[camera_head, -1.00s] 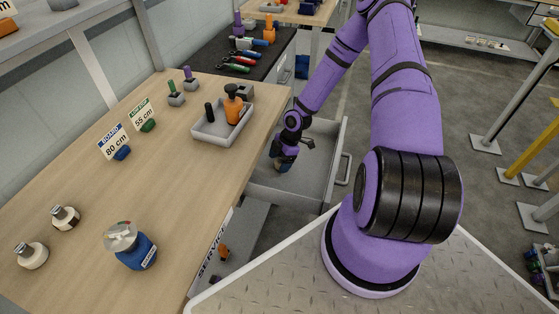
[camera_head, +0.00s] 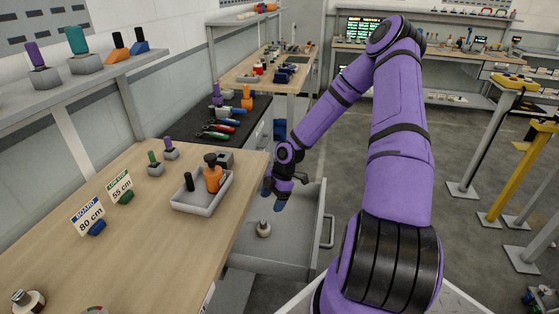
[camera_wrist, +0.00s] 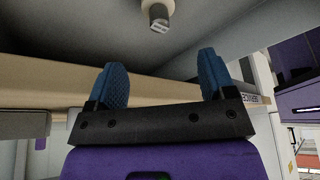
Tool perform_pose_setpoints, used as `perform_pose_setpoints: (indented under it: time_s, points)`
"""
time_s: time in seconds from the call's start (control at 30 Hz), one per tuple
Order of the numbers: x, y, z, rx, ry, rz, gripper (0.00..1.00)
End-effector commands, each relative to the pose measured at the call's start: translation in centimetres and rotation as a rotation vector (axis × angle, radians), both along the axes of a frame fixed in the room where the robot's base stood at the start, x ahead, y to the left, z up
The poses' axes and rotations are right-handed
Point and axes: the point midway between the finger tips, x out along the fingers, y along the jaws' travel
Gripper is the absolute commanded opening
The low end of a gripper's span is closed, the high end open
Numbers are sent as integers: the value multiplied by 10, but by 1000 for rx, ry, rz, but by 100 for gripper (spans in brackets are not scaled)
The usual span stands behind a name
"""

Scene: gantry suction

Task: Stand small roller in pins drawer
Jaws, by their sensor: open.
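The small roller (camera_head: 263,229), cream with a darker stem and a label, stands upright on the floor of the open grey drawer (camera_head: 290,248), near the table side. It also shows at the top of the wrist view (camera_wrist: 158,14), apart from the fingers. My gripper (camera_head: 272,198), with blue finger pads, is above the drawer and a little above the roller. It is open and empty; both pads show apart in the wrist view (camera_wrist: 165,80). I cannot read the drawer's label.
A grey tray (camera_head: 180,205) with an orange bottle (camera_head: 213,176) and a black peg stands on the wooden table (camera_head: 150,240) beside the drawer. A dark bench with tools (camera_head: 245,122) is behind. The drawer floor around the roller is clear.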

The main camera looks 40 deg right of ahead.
Motion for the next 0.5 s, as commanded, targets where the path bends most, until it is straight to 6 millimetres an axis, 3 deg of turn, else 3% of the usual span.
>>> perform_pose_setpoints:
  time_s: [0.17, 0.5]
  points:
    - [-1, -2, 21, -66, 39, -25, 76]
    - [-11, -2, 114, -304, 139, -219, 76]
